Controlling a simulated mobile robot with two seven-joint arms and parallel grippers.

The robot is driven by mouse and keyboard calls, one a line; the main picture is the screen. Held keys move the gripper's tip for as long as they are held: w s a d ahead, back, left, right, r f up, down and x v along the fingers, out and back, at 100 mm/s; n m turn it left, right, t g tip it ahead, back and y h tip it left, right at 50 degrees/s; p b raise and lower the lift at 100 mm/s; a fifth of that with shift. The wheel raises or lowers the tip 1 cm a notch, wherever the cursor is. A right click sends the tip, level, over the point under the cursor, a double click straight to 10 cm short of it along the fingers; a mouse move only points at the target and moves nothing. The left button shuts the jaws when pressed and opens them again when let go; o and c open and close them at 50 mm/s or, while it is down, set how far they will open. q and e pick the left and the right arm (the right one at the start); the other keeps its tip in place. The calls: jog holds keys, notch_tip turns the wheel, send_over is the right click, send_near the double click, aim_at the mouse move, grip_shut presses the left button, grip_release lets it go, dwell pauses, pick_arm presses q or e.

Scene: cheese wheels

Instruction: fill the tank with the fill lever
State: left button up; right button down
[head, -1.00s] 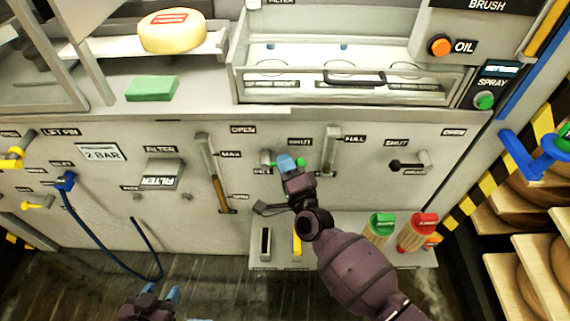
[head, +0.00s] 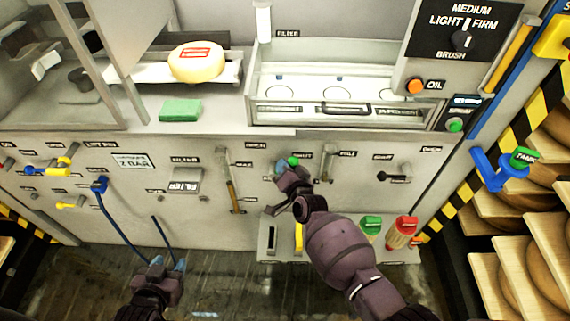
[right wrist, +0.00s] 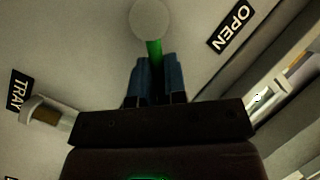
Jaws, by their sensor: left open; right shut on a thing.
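The fill lever (head: 293,161) has a green grip and sits on the grey front panel. In the right wrist view the green lever (right wrist: 155,52) runs from a round pale hub into my right gripper (right wrist: 157,80), whose blue fingers are shut on it. In the head view my right gripper (head: 282,169) hides part of the lever. A clear-fronted trough (head: 252,90), possibly the tank, stands above. A vertical gauge (head: 231,190) is left of the lever. My left gripper (head: 167,264) is open and empty, low in front of the panel.
A blue hose (head: 122,235) hangs near my left gripper. Other levers and labels line the panel. Brushes (head: 402,231) stand on a low shelf. Wooden cheese shelves (head: 500,210) are at right.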

pick_arm(q)
jog(key=shift+w+a+r+p, duration=0.1)
jog(key=shift+r+p, duration=0.15)
jog(key=shift+r, duration=0.2)
jog(key=shift+w+a+r+p, duration=0.1)
jog(key=shift+r+p, duration=0.1)
jog(key=shift+r, duration=0.25)
pick_arm(e)
jog(key=shift+w+d+r+n, duration=0.15)
jog(key=shift+w+r+n, duration=0.2)
jog(key=shift+r, duration=0.35)
jog(key=shift+h, duration=0.3)
pick_arm(q)
jog(key=shift+f, duration=0.1)
pick_arm(e)
jog(key=c, duration=1.2)
grip_release()
jog(key=shift+w, duration=0.1)
pick_arm(q)
jog(key=shift+s+d, duration=0.1)
jog(key=shift+s, duration=0.15)
pick_arm(e)
jog(key=shift+s+d+f, duration=0.1)
jog(key=shift+s, duration=0.1)
jog(key=shift+s+f, duration=0.15)
